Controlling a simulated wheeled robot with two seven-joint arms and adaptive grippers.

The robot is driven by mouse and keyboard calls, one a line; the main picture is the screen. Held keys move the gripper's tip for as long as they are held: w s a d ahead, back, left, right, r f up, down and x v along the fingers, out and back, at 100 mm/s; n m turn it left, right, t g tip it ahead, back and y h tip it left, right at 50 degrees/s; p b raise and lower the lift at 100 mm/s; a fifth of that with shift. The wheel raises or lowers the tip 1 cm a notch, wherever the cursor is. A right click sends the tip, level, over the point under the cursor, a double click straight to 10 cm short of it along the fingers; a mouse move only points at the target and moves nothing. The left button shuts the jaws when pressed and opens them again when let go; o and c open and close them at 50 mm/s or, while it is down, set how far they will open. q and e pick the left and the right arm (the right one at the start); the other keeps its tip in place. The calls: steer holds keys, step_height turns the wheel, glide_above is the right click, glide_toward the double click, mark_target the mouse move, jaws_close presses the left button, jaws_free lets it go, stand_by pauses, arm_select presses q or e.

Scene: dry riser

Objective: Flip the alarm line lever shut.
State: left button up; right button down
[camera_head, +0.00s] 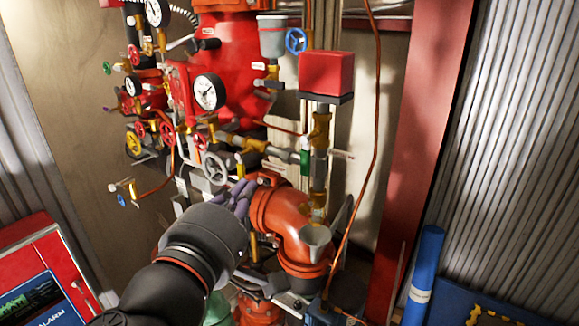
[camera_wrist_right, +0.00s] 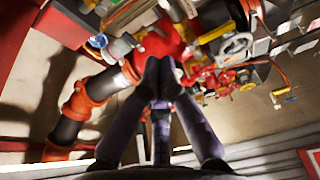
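My right gripper (camera_head: 241,193) has purple fingers and sits left of the orange pipe elbow, below a grey handwheel. In the wrist view its fingers (camera_wrist_right: 161,68) come together at the tips, with no object visible between them. Brass valves stand on the pipework above the gripper. One brass valve (camera_head: 254,145) sits on a horizontal line, and a small green handle (camera_head: 305,157) is to its right. I cannot tell which part is the alarm line lever. My left gripper is out of view.
The orange elbow (camera_head: 290,222) is close right of my gripper. The grey handwheel (camera_head: 215,169), gauges (camera_head: 209,92) and a red box (camera_head: 326,73) crowd the space above. A red alarm panel (camera_head: 38,262) stands at lower left, a blue cylinder (camera_head: 424,270) at lower right.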

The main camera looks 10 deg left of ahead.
mark_target(305, 163)
steer(key=w+d+p, duration=0.2)
steer(key=w+d, duration=0.2)
steer(key=w, duration=0.4)
steer(key=shift+w, duration=0.35)
steer(key=shift+a+f, duration=0.1)
stand_by(0.5)
